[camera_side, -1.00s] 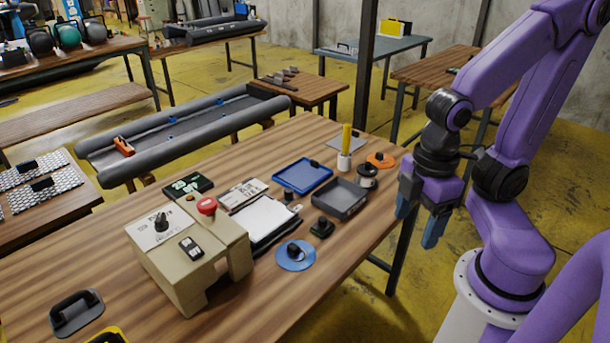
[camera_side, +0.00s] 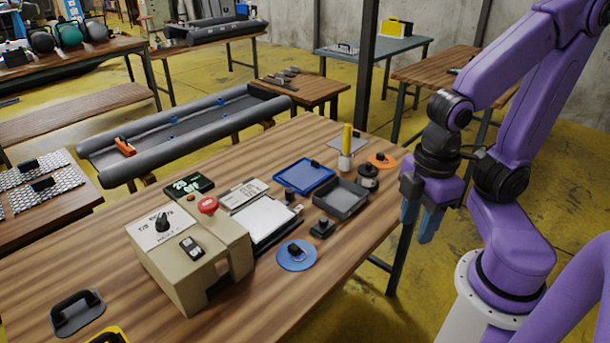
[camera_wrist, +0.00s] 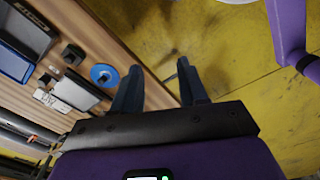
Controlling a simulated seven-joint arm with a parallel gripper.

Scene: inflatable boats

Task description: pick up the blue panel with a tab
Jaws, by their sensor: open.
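A flat round blue panel (camera_side: 296,256) with a small black tab standing on it lies on the wooden table near its front edge. It also shows in the wrist view (camera_wrist: 103,76), left of the fingers. My gripper (camera_side: 420,226) hangs beyond the right edge of the table, fingers pointing down, right of the panel and apart from it. Its two blue fingers are open, with nothing between them; the wrist view (camera_wrist: 160,68) shows table edge and yellow floor there.
Near the panel are a black block (camera_side: 322,228), a grey tray (camera_side: 341,198), a white pad (camera_side: 265,220) and a beige control box (camera_side: 187,262) with a red button. A blue rectangular tray (camera_side: 304,176) and an orange disc (camera_side: 381,160) lie farther back.

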